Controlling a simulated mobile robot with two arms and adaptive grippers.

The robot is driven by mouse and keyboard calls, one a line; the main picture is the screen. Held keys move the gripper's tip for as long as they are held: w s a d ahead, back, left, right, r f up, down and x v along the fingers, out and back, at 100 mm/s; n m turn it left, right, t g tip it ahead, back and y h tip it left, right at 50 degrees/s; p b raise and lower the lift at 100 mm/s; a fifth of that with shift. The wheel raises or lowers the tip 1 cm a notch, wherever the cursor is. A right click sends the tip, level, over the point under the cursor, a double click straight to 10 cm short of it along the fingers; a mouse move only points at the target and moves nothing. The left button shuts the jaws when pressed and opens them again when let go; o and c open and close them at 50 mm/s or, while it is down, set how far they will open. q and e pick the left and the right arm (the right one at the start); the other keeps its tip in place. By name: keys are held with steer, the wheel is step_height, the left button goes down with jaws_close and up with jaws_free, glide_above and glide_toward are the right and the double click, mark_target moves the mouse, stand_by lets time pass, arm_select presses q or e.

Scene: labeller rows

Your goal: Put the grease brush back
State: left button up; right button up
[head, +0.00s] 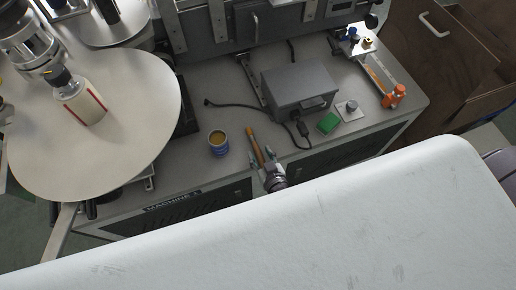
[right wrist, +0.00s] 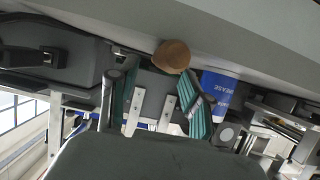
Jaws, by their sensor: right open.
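The grease brush (head: 256,146), with a brown handle, lies on the grey machine top near its front edge, right of the grease tin (head: 219,143). The blue tin holds yellowish-brown grease and stands upright, apart from the brush. My right gripper (head: 263,163) is open at the near end of the brush. In the right wrist view, the rounded brown end of the brush (right wrist: 172,56) shows between and beyond the open fingers (right wrist: 158,100); contact cannot be told. The blue tin (right wrist: 222,88) shows beside the right-hand finger there. My left gripper is not in view.
A round cream turntable (head: 140,95) carrying a bottle (head: 80,103) is at left. The machine top between turntable and tin is mostly clear.

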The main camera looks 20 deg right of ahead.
steer(key=v, duration=0.9)
steer(key=s+f+n+g+y, duration=0.1)
steer(key=s+f+g, duration=0.3)
steer(key=f, duration=0.6)
steer(key=s+f+n+g+y, duration=0.1)
steer(key=s+f+g, duration=0.1)
steer(key=s+f, duration=0.6)
steer(key=s+d+f+g+h, duration=0.1)
steer(key=s+d+f+g, duration=0.2)
steer(key=s+d+f, duration=0.2)
steer(key=s+d+f+g+h, duration=0.1)
steer(key=s+d+f+g, duration=0.2)
steer(key=s+f, duration=0.4)
steer(key=shift+s+d+f+p, duration=0.35)
steer(key=shift+s+d, duration=0.55)
steer(key=shift+s, duration=0.25)
steer(key=shift+s, duration=0.1)
